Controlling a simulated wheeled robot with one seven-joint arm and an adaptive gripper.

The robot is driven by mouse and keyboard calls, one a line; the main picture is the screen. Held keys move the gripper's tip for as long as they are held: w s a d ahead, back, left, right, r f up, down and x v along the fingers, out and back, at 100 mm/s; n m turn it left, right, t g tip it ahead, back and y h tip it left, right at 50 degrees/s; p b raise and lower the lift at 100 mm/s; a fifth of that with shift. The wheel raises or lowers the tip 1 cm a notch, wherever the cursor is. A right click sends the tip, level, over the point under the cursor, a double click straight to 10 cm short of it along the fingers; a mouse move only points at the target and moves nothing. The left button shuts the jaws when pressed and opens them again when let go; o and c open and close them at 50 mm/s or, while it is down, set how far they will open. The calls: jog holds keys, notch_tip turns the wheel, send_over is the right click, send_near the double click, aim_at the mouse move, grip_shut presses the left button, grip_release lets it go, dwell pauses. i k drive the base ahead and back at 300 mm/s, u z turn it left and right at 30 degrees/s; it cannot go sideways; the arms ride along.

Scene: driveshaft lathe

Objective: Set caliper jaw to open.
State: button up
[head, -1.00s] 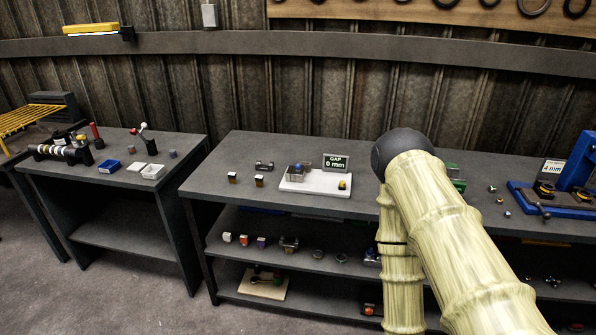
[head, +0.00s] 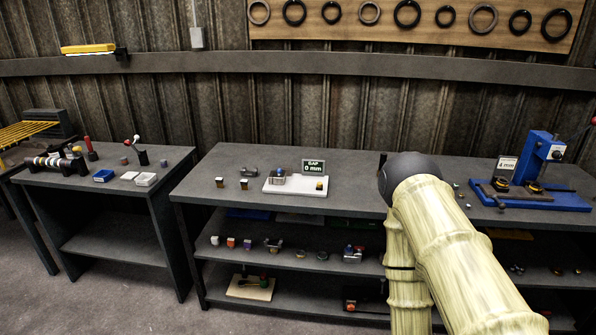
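The caliper fixture appears to be the white board (head: 290,190) on the middle bench. It carries a small grey metal block (head: 278,178) with a bit of blue at its left end and a small dark and yellow knob (head: 319,186) at its right. A dark sign (head: 313,168) behind it reads "GAP" and what looks like 0 mm. The jaw itself is too small to make out. My pale, ringed arm crosses the right of the middle bench. My gripper does not show.
The middle bench top (head: 225,205) has small pieces left of the board and free room along its front. A blue press (head: 540,170) with a "4 mm" sign stands at right. A second bench (head: 60,182) with trays and levers stands at left. Shelves below hold parts.

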aim_at(279, 178)
jog(key=z, duration=1.3)
jog(key=i, duration=1.05)
jog(key=u, duration=1.35)
